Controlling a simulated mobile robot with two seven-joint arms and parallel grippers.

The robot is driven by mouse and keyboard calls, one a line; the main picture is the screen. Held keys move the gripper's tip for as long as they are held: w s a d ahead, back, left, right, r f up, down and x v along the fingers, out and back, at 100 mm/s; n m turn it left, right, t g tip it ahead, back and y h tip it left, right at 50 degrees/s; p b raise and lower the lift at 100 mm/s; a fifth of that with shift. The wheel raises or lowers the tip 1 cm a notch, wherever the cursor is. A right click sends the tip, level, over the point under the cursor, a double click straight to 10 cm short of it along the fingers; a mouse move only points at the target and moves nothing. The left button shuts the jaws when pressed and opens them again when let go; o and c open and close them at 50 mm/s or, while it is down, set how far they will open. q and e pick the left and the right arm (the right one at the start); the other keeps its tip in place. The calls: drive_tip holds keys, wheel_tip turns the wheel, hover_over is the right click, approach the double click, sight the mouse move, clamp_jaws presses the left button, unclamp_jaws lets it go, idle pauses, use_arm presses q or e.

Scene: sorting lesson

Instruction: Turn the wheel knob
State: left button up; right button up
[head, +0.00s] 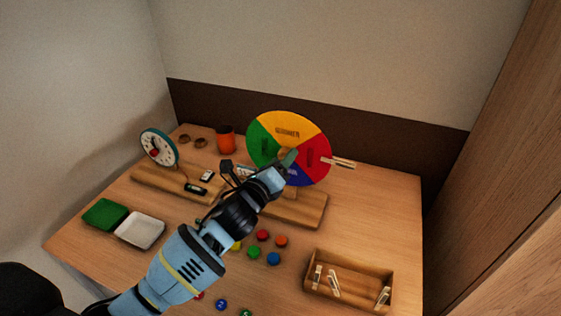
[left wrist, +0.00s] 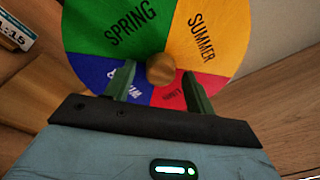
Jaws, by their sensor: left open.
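The season wheel (head: 272,125) stands upright on a wooden base (head: 303,208) at the back of the table, with yellow, green, red and blue sectors. In the left wrist view the wheel (left wrist: 110,30) fills the upper part, and its round wooden knob (left wrist: 160,66) is at the centre. My left gripper (left wrist: 158,74) is open. Its two green fingers are on either side of the knob, with visible gaps. In the head view my left gripper (head: 287,166) is in front of the wheel and covers part of its lower half. My right gripper is not in view.
A teaching clock (head: 159,147) on a wooden stand and an orange cup (head: 226,139) are at the back left. Green (head: 105,214) and white (head: 140,230) trays lie front left. Several coloured pieces lie front centre. A wooden box (head: 348,294) with pegs is front right.

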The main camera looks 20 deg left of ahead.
use_arm(q)
drive_tip(key=shift+c, duration=0.4)
drive_tip(key=c, duration=0.9)
drive_tip(key=shift+n, duration=0.3)
drive_tip(key=n, duration=0.6)
drive_tip(key=n+t+y+p, duration=0.1)
drive_tip(key=n, duration=0.5)
drive_tip(key=n+y, duration=0.1)
drive_tip(key=n, duration=0.5)
drive_tip(key=shift+d+n+t, duration=0.2)
drive_tip(key=shift+n+t, duration=0.1)
drive_tip(key=shift+f, duration=0.1)
